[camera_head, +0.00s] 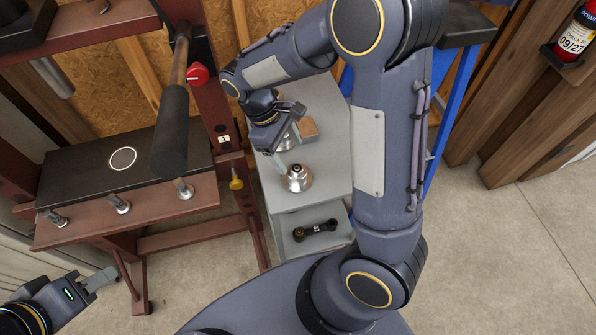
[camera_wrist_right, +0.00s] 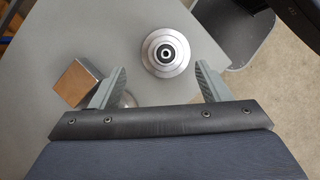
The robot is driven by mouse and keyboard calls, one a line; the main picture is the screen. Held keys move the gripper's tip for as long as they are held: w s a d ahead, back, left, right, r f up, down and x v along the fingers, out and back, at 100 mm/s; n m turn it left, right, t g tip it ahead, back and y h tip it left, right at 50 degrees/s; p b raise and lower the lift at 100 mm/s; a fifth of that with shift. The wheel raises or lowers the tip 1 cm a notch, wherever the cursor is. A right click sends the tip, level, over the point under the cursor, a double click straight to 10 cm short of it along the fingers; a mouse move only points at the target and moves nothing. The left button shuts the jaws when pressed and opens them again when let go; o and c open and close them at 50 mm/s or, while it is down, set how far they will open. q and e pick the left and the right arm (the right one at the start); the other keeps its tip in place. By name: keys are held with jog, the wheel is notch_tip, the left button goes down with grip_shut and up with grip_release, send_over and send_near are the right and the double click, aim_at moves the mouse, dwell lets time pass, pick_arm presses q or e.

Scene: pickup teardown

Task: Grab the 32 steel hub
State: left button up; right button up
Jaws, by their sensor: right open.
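A round, stepped steel hub (camera_head: 297,178) stands upright on the grey cabinet top. In the right wrist view the hub (camera_wrist_right: 166,52) shows its dark central bore, just beyond my fingertips and roughly between their lines. A second shiny metal part (camera_head: 287,141) is partly hidden by my right gripper; a sliver of it (camera_wrist_right: 124,98) shows behind the left finger in the wrist view. No number is readable on either. My right gripper (camera_wrist_right: 160,70) is open and empty above the cabinet. My left gripper (camera_head: 102,279) is at the lower left, away from the cabinet; its jaw gap is unclear.
A brown-topped metal block (camera_wrist_right: 75,82) sits close beside my right gripper's left finger. An open drawer (camera_head: 340,238) below the top holds a black link part (camera_head: 315,230). A dark red press frame (camera_head: 150,203) stands left of the grey cabinet (camera_head: 330,185).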

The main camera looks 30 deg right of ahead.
aim_at(294, 167)
jog(key=x, duration=0.4)
jog(key=p+x, duration=0.1)
jog(key=x, duration=0.2)
jog(key=shift+s+a, duration=0.25)
jog(key=shift+s, duration=0.05)
jog(key=shift+c, duration=0.4)
grip_shut()
